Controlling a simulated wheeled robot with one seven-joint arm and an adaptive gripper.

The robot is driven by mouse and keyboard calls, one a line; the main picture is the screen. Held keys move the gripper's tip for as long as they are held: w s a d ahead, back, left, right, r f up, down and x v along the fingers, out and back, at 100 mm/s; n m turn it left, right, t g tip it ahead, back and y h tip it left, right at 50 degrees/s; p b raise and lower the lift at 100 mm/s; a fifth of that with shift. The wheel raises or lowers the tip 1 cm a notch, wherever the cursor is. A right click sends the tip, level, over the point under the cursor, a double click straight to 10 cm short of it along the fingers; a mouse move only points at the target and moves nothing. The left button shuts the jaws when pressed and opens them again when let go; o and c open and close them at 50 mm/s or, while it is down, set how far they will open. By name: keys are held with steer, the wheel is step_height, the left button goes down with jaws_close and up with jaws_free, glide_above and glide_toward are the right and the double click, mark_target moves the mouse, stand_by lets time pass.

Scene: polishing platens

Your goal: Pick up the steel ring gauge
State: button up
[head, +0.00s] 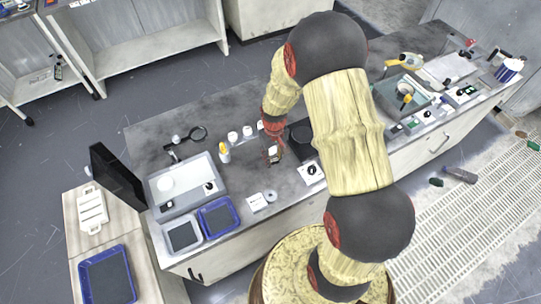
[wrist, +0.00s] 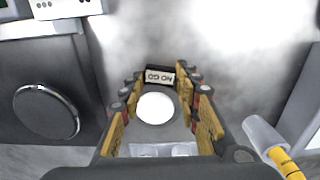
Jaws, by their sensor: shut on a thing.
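My gripper (head: 273,157) is low over the middle of the grey bench top, partly hidden by my arm. In the wrist view my gripper (wrist: 160,90) has its yellow-padded fingers closed on both sides of a grey piece with a bright round centre, which looks like the steel ring gauge (wrist: 141,129). A black block with a white NO GO label (wrist: 160,77) shows at its far side, between the fingertips. Whether the label is part of the gauge, and whether the gauge touches the bench, I cannot tell.
A small pale ring (head: 270,196) lies beside a white card (head: 257,202) near the front edge. White containers (head: 232,136) stand behind. A yellow-banded bottle (wrist: 283,160) is close on the right in the wrist view.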

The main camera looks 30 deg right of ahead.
mark_target(274, 160)
steer(key=shift+r+p, duration=0.3)
steer(key=shift+r, duration=0.35)
step_height(274, 160, up, 3)
steer(key=shift+f+p, duration=0.2)
steer(key=shift+p, duration=0.45)
steer(key=s+r+p, duration=0.4)
steer(key=s+r, duration=0.5)
steer(key=s, duration=0.5)
steer(key=shift+r, duration=0.4)
steer(key=shift+r+p, duration=2.1)
steer(key=shift+r, duration=0.05)
